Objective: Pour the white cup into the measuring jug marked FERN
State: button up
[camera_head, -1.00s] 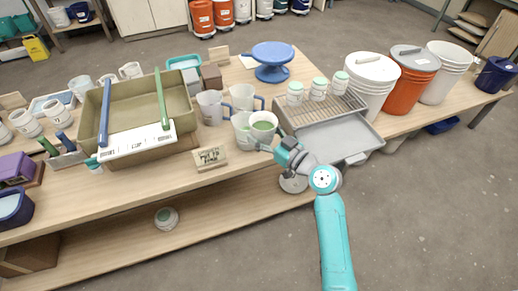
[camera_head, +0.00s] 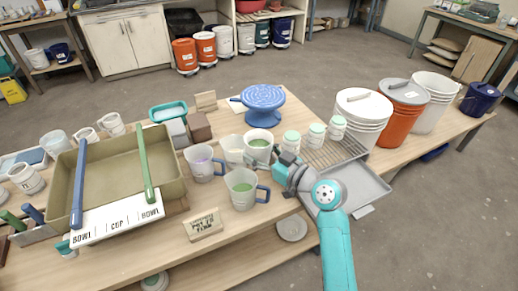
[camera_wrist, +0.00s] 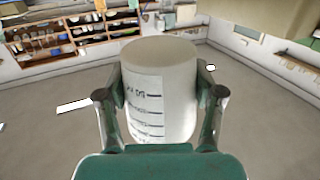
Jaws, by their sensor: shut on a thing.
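My gripper (camera_head: 277,165) is shut on a white cup (camera_head: 259,147) with green liquid inside. In the wrist view, the cup (camera_wrist: 160,90) sits between the fingers, showing marked lines on its side. The cup looks about upright, behind and right of a grey measuring jug (camera_head: 242,190) with a blue handle and green liquid inside. A second jug (camera_head: 203,164) with purplish contents stands to its left. A third pale vessel (camera_head: 232,149) stands behind, partly hidden by the cup. I cannot read FERN on any jug. A small wooden sign (camera_head: 204,226) has lettering too small to read surely.
Three small jars with green lids (camera_head: 316,135) stand by a wire rack and grey tray (camera_head: 355,188) on the right. A blue turntable (camera_head: 263,103) is behind. A large olive tray (camera_head: 175,165) fills the left. Large buckets (camera_head: 364,115) stand at the right rear.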

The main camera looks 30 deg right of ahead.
jog(key=shift+f, duration=0.95)
jog(key=d+n, duration=0.1)
jog(key=n, duration=0.1)
jog(key=r+n+h, duration=0.1)
jog(key=n, duration=0.1)
jog(key=shift+w+d+g, duration=0.1)
jog(key=shift+d+g, duration=0.25)
jog(key=shift+g, duration=0.05)
jog(key=shift+d+f+n+h, duration=0.1)
jog(key=shift+f+n+h, duration=0.1)
jog(key=shift+n+h, duration=0.15)
jog(key=shift+d+f+n+g, duration=0.15)
jog(key=shift+f+n, duration=0.25)
jog(key=shift+f, duration=0.2)
jog(key=shift+d+f+n+g, duration=0.15)
jog(key=shift+f+n, duration=0.2)
jog(key=shift+f, duration=0.25)
jog(key=shift+r+n+h, duration=0.1)
jog(key=shift+n+h, duration=0.15)
jog(key=shift+n, duration=0.15)
jog(key=shift+f+n+h, duration=0.25)
jog(key=shift+n+h, duration=0.15)
jog(key=shift+n, duration=0.2)
jog(key=n, duration=0.1)
jog(key=n+h, duration=0.1)
jog(key=shift+a+r+n, duration=0.15)
jog(key=shift+r+n, duration=0.15)
jog(key=shift+r, duration=0.05)
